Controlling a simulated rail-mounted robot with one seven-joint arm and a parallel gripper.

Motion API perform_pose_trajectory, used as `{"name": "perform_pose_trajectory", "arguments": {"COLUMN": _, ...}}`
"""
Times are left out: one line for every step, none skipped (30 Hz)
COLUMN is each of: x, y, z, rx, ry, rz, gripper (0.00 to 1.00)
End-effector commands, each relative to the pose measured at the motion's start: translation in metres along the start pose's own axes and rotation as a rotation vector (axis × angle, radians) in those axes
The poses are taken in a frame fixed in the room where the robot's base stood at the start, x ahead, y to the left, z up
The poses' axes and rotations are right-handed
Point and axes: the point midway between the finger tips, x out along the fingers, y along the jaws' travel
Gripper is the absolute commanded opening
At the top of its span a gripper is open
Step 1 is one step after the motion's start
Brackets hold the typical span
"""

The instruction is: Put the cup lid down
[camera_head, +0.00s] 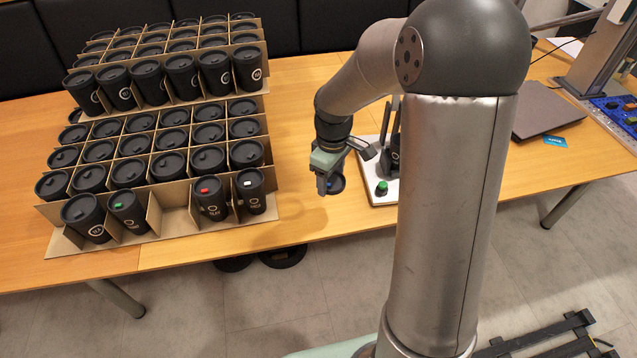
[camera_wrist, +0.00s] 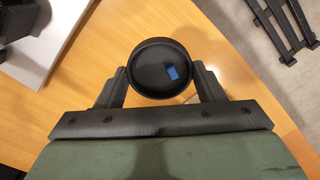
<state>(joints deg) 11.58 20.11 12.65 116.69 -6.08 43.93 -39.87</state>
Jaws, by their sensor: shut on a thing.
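My gripper (camera_head: 327,182) hangs over the table between the cup boxes and the white-based fixture. It is shut on a round black cup lid (camera_head: 337,184). In the wrist view the lid (camera_wrist: 161,68) sits between the two fingers of my gripper (camera_wrist: 161,83), with a blue tab or mark on its face. Bare wooden table shows behind the lid there. In the head view the lid is partly hidden by the fingers, and its height above the table is hard to tell.
Two cardboard boxes (camera_head: 165,222) of black lidded cups stand at left; the front one has an empty cell. A white-based fixture (camera_head: 384,197) with a green button and a black cup (camera_head: 394,150) stands right of my gripper. A laptop (camera_head: 545,112) lies farther right. Table (camera_head: 290,232) between is clear.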

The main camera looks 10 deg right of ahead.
Motion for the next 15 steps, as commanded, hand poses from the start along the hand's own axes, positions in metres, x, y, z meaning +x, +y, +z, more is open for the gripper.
{"name": "perform_pose_trajectory", "arguments": {"x": 0.006, "y": 0.008, "z": -0.011, "rx": 0.000, "ry": -0.001, "rz": -0.003, "gripper": 0.41}}
{"name": "perform_pose_trajectory", "arguments": {"x": 0.011, "y": 0.011, "z": -0.015, "rx": 0.000, "ry": -0.002, "rz": -0.004, "gripper": 0.41}}
{"name": "perform_pose_trajectory", "arguments": {"x": 0.021, "y": 0.015, "z": -0.020, "rx": -0.001, "ry": -0.002, "rz": -0.003, "gripper": 0.41}}
{"name": "perform_pose_trajectory", "arguments": {"x": 0.027, "y": 0.018, "z": -0.024, "rx": -0.001, "ry": -0.003, "rz": -0.004, "gripper": 0.41}}
{"name": "perform_pose_trajectory", "arguments": {"x": 0.032, "y": 0.021, "z": -0.028, "rx": -0.001, "ry": -0.003, "rz": -0.004, "gripper": 0.41}}
{"name": "perform_pose_trajectory", "arguments": {"x": 0.038, "y": 0.025, "z": -0.032, "rx": 0.001, "ry": -0.002, "rz": -0.003, "gripper": 0.41}}
{"name": "perform_pose_trajectory", "arguments": {"x": 0.043, "y": 0.027, "z": -0.035, "rx": 0.001, "ry": -0.001, "rz": -0.002, "gripper": 0.41}}
{"name": "perform_pose_trajectory", "arguments": {"x": 0.047, "y": 0.029, "z": -0.037, "rx": 0.001, "ry": -0.001, "rz": -0.001, "gripper": 0.41}}
{"name": "perform_pose_trajectory", "arguments": {"x": 0.051, "y": 0.031, "z": -0.040, "rx": 0.001, "ry": -0.001, "rz": -0.001, "gripper": 0.41}}
{"name": "perform_pose_trajectory", "arguments": {"x": 0.053, "y": 0.033, "z": -0.042, "rx": 0.001, "ry": -0.001, "rz": 0.000, "gripper": 0.41}}
{"name": "perform_pose_trajectory", "arguments": {"x": 0.055, "y": 0.034, "z": -0.043, "rx": 0.000, "ry": -0.001, "rz": 0.000, "gripper": 0.41}}
{"name": "perform_pose_trajectory", "arguments": {"x": 0.057, "y": 0.035, "z": -0.044, "rx": 0.000, "ry": 0.000, "rz": 0.000, "gripper": 0.41}}
{"name": "perform_pose_trajectory", "arguments": {"x": 0.058, "y": 0.035, "z": -0.045, "rx": 0.000, "ry": 0.000, "rz": 0.001, "gripper": 0.41}}
{"name": "perform_pose_trajectory", "arguments": {"x": 0.059, "y": 0.036, "z": -0.046, "rx": 0.000, "ry": 0.000, "rz": 0.001, "gripper": 0.41}}
{"name": "perform_pose_trajectory", "arguments": {"x": 0.061, "y": 0.037, "z": -0.047, "rx": 0.000, "ry": 0.000, "rz": 0.000, "gripper": 0.41}}
